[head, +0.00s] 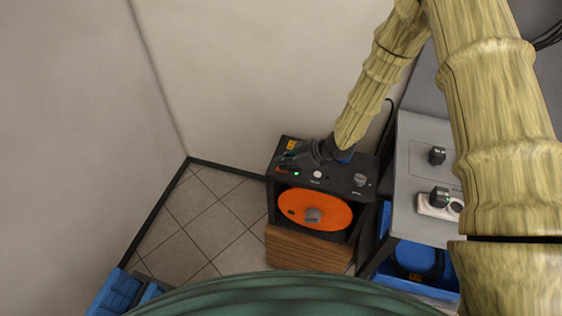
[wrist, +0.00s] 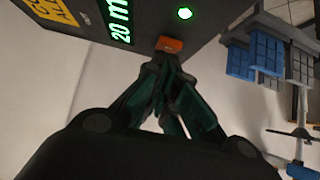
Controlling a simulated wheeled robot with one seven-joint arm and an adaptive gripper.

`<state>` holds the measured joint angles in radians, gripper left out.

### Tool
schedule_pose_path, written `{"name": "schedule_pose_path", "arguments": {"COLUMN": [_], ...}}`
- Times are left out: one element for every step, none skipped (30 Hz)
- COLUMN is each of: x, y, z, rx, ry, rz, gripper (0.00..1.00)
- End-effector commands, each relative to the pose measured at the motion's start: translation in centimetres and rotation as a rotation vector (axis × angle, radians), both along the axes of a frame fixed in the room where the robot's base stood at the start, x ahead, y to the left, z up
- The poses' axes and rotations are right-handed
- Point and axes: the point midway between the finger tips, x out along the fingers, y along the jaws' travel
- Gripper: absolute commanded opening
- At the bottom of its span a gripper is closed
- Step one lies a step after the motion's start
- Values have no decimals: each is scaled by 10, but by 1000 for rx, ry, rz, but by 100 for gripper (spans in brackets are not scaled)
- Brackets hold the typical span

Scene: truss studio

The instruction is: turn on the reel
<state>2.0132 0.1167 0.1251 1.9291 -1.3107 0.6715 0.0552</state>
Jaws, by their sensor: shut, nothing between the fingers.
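The reel (head: 296,208) is a dark box with an orange disc and a grey hub on its front, standing on a wooden block. Its top panel has a white round button (head: 318,174), a dark knob (head: 360,180) and a lit green light (head: 296,173), which also shows in the wrist view (wrist: 185,13). An orange-red switch (wrist: 170,45) sits at the panel's edge in the wrist view. My gripper (wrist: 172,62) is shut and empty, its fingertips at this switch; I cannot tell whether they touch it. In the head view my gripper (head: 286,162) is over the panel's left part.
A grey table (head: 415,215) with a power strip (head: 438,207) and a black plug stands close on the right, with blue crates (head: 415,262) below. Another blue crate (head: 118,292) is at the lower left. Tiled floor (head: 205,220) left of the reel is clear.

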Motion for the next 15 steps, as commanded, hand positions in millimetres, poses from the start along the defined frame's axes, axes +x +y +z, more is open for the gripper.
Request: {"name": "schedule_pose_path", "arguments": {"x": [-1, -2, -2, -2, -2, -2, -2, -2, -2, -2, -2, -2, -2, -2, -2], "y": [-3, -3, -4, -4, -4, -4, -4, -4, -4, -4, -4, -4, -4, -4, -4], "z": [0, 0, -1, -1, -1, -1, -1, -1, -1, -1, 0, 0, 0, 1, 3], "rx": [-2, -2, -2, -2, -2, -2, -2, -2, -2, -2, -2, -2, -1, -1, -1], "ry": [1, 1, 1, 1, 1, 1, 1, 1, 1, 1, 1, 1, 1, 1, 1], "rz": [-1, -1, -1, -1, -1, -1, -1, -1, -1, -1, -1, -1, -1, -1, -1], "gripper": [0, 0, 0, 0, 0, 0, 0, 0, 0, 0, 0, 0, 0, 0, 0]}}
